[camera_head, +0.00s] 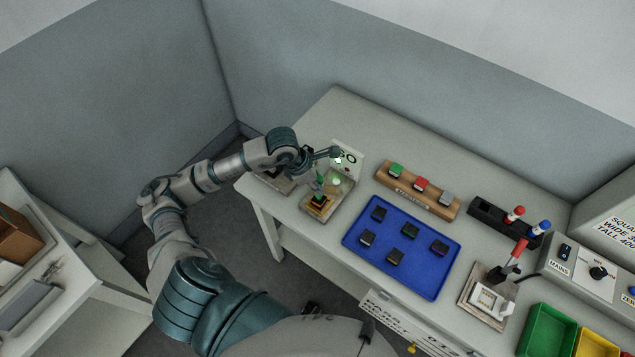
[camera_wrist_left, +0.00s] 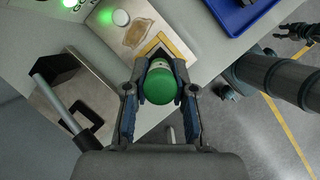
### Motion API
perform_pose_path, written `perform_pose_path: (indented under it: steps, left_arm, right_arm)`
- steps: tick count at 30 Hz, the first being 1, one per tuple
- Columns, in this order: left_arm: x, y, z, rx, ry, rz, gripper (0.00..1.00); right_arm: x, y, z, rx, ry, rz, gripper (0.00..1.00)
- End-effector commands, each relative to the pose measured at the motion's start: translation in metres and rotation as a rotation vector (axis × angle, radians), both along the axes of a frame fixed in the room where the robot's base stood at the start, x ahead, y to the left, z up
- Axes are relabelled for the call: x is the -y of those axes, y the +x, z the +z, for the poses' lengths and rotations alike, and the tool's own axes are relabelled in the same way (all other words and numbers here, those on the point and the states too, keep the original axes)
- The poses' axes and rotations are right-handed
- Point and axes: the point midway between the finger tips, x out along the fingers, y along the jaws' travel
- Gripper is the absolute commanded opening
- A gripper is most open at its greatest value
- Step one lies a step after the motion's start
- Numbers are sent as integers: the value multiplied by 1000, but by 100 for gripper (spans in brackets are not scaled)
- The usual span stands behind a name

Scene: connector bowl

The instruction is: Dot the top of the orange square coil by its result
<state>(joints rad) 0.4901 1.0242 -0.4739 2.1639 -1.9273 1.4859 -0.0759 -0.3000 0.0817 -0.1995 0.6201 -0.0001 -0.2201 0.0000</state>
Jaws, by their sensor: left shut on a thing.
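My left gripper (camera_wrist_left: 160,88) is shut on a green round-headed marker (camera_wrist_left: 161,82). In the head view this gripper (camera_head: 318,180) is over the wooden test plate (camera_head: 313,212) at the table's left end. A dark square piece with orange-yellow edges (camera_head: 318,202) sits on that plate, just below the marker. In the wrist view its orange-yellow edge (camera_wrist_left: 166,42) shows around the green head, which hides most of its top. I cannot tell whether the marker touches it. What looks like my right gripper (camera_wrist_left: 299,32) is small and dark in the wrist view.
A green lamp glows on the tester (camera_head: 347,156). A blue tray (camera_head: 362,248) holds several dark coils. Behind it stands a wooden rack (camera_head: 408,191) with coloured blocks. A black holder (camera_head: 488,213) has red and blue markers. A lever press (camera_head: 487,299) and coloured bins (camera_head: 548,334) are right.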

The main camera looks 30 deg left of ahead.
Motion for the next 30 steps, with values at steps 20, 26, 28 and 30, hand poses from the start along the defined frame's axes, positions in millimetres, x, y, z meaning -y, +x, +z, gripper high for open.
perform_pose_path:
  steps: [20, 26, 28, 30]
  left_arm:
    - [0, 0, 36, -1, -1, 0, 3]
    - [0, 0, 53, 1, 1, 0, 3]
    - [0, 0, 60, 0, 0, 0, 3]
    - [0, 0, 65, 0, 0, 0, 3]
  right_arm:
    - [-3, 3, 21, 4, 4, -1, 40]
    - [-3, 4, 31, 6, 4, -1, 40]
    - [-3, 4, 34, 6, 4, -1, 40]
    - [-3, 5, 38, 7, 4, -1, 40]
